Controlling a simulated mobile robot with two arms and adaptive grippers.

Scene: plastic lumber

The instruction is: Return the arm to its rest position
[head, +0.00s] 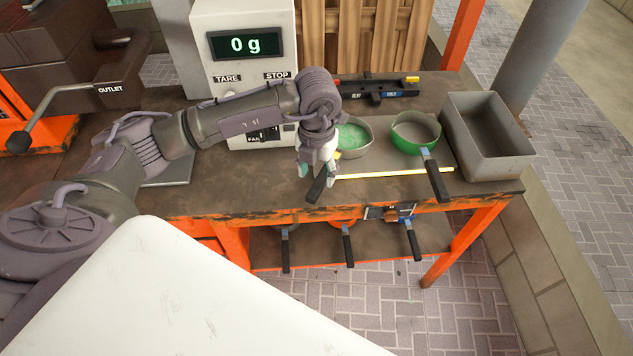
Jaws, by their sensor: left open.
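My left arm reaches in from the left across the workbench (240,197). Its gripper (317,172) points down over the front middle of the bench and is open. A pan with green contents (352,137) stands just behind and to the right of the gripper. A black handle (317,187) lies right at the fingertips. Whether the fingers touch it I cannot tell. The gripper hides part of this handle and the near side of the pan. My right gripper is not in view.
A scale unit (240,85) reading "0 g" stands behind my arm. A green-sided pan (413,143) and a grey bin (492,150) stand to the right. A yellow strip (400,173) crosses the bench front. More handles (347,245) stick out below. A lever (55,100) marked OUTLET is at left.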

